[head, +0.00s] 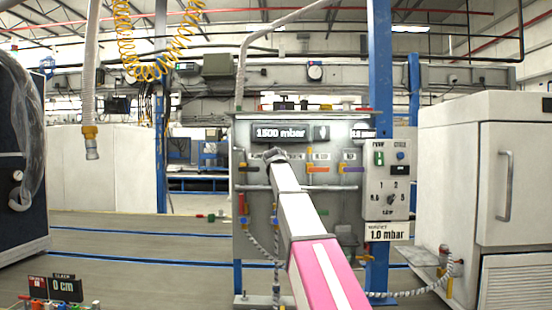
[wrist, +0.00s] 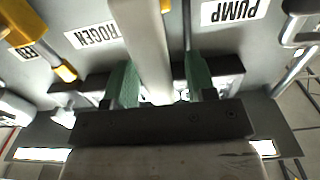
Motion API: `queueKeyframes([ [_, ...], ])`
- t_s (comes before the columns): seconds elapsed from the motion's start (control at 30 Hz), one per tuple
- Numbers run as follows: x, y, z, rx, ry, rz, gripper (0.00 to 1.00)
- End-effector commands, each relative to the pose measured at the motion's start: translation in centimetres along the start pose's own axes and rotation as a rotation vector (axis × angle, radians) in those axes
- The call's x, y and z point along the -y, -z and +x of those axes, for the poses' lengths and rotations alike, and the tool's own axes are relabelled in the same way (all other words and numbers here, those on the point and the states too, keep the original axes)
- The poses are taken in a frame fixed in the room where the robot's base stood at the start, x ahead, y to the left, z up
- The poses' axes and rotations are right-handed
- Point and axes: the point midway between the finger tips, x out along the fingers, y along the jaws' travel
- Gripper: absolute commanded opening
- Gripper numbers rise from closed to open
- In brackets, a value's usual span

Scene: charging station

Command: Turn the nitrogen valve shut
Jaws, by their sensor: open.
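My gripper (wrist: 161,88) is open, its two green-padded fingers apart close in front of the panel. A pale grey bar (wrist: 143,45) runs between the fingers; I cannot tell whether it is the nitrogen valve's handle or whether a pad touches it. The nitrogen label (wrist: 95,35), partly cut off, shows upside down beside the bar in the wrist view. In the head view my gripper (head: 275,156) covers the middle-left of the valve panel (head: 345,208), and the nitrogen valve cannot be made out there.
The pump label (wrist: 235,10) is on the other side of the bar. An orange valve handle (head: 318,169) and a purple one (head: 352,169) are close by on the panel. A display (head: 279,133) reads 1500 mbar. A control box (head: 389,180) is at the panel's right, beside a white cabinet (head: 502,180).

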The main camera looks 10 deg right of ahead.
Motion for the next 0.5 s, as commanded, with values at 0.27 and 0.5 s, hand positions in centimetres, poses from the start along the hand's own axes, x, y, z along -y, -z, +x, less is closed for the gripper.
queueKeyframes([
  [0.27, -0.04, 0.01, 1.31, 0.000, 0.000, 0.000, 0.51],
  [0.5, -0.04, 0.00, 1.26, 0.000, 0.000, 0.000, 0.15],
])
